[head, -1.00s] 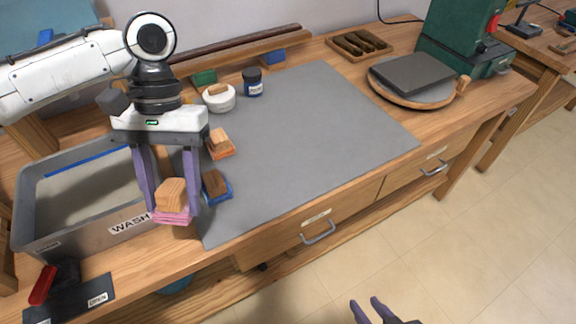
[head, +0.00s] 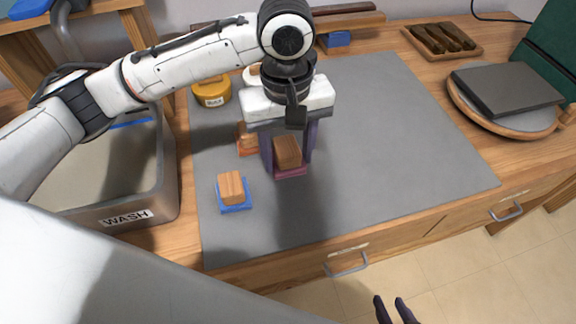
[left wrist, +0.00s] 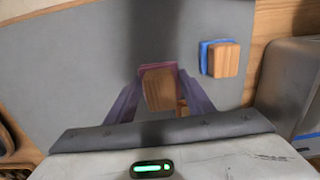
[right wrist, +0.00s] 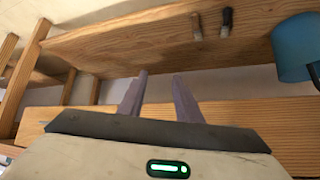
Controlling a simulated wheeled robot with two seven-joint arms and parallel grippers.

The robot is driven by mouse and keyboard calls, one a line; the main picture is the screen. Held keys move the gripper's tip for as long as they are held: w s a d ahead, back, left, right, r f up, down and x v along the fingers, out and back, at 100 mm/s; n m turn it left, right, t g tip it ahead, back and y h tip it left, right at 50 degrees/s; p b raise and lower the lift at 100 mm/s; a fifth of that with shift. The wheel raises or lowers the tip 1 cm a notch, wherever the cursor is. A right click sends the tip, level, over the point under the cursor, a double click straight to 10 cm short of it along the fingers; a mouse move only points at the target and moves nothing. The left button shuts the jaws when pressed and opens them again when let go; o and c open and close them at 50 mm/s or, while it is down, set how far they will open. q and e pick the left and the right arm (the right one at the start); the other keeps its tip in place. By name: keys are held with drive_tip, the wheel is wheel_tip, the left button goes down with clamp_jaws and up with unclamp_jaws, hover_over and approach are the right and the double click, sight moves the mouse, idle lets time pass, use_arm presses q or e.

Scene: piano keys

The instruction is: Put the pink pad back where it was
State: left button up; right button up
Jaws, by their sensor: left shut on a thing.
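The pink pad (head: 291,172) has a wooden block handle (head: 287,152) on top. My left gripper (head: 288,158) is shut on that handle, its fingers on either side, over the grey mat. I cannot tell whether the pad touches the mat. The pad also shows in the left wrist view (left wrist: 158,69) between the fingers. A blue pad (head: 235,207) with a wooden handle lies to the left on the mat. An orange pad (head: 245,145) lies behind, partly hidden by my gripper. My right gripper (head: 392,303) is open and empty, low in front of the bench.
A grey basin (head: 165,190) labelled WASH stands at the left. A yellow jar (head: 211,91) stands behind the pads. The grey mat (head: 400,150) is clear to the right. A round board with a dark slab (head: 507,88) and a wooden tray (head: 441,40) lie further right.

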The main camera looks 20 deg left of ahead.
sight(287, 148)
use_arm(q)
wheel_tip(287, 148, down, 4)
drive_tip(key=shift+f, duration=0.3)
use_arm(e)
drive_tip(key=shift+w+a+r, duration=0.2)
drive_tip(key=shift+w+r, duration=0.2)
drive_tip(key=shift+w, duration=0.2)
use_arm(q)
drive_tip(key=o, duration=1)
drive_tip(key=shift+f, duration=0.1)
drive_tip(key=shift+c, duration=0.2)
use_arm(e)
drive_tip(key=shift+s+f, duration=0.2)
drive_tip(key=shift+f, duration=0.15)
drive_tip(key=shift+d, duration=0.1)
use_arm(q)
drive_tip(key=shift+b, duration=0.3)
wheel_tip(287, 148, up, 11)
drive_tip(key=shift+w+p, duration=0.1)
drive_tip(key=shift+p, duration=0.7)
drive_tip(key=shift+r, duration=0.65)
use_arm(e)
drive_tip(key=shift+s+d+r, duration=0.1)
drive_tip(key=shift+d+r, duration=0.05)
drive_tip(key=shift+r, duration=0.35)
